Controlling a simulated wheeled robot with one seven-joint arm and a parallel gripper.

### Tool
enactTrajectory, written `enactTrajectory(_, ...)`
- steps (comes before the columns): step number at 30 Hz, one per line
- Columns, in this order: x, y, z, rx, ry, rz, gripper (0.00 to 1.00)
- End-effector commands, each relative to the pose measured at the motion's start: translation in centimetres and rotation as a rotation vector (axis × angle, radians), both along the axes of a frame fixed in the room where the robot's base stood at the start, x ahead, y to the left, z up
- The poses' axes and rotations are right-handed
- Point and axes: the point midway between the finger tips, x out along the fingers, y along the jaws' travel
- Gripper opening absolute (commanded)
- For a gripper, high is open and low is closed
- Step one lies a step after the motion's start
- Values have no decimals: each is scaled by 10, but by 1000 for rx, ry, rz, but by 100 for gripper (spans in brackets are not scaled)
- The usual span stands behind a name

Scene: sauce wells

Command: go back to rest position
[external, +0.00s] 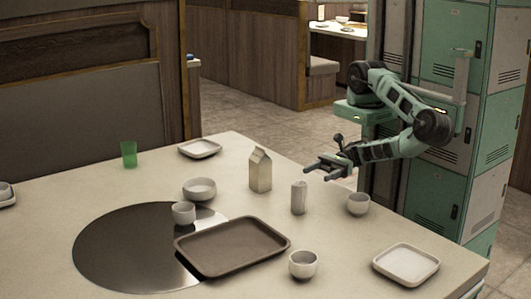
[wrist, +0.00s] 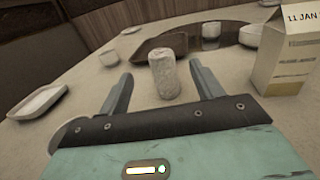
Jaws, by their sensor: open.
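My gripper (external: 326,171) is held above the right part of the table in the external view, its fingers pointing left. In the wrist view my gripper (wrist: 160,88) has its two fingers well apart with nothing held between them. A pale cylindrical shaker (external: 299,198) stands upright on the table. In the wrist view the shaker (wrist: 163,75) shows just beyond the fingertips, in line with the gap. A beige carton (external: 260,170) stands to the left of the gripper; the carton (wrist: 285,50) is at the right edge of the wrist view.
A brown tray (external: 232,247) lies on the table (external: 340,240), partly over a dark round plate (external: 110,250). Several white cups and bowls, two square dishes (external: 406,264) (external: 200,149) and a green cup (external: 129,154) stand around. Lockers (external: 455,60) stand behind my arm.

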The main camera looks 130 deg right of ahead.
Motion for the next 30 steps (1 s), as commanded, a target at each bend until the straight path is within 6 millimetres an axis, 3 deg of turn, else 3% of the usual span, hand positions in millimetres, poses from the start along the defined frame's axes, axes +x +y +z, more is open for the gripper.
enactTrajectory(18, 2, -2, -1, 64, 24, -35, 66)
enactTrajectory(23, 15, -16, -10, 409, 145, -228, 66)
enactTrajectory(30, 28, -29, -27, 1152, 301, -634, 66)
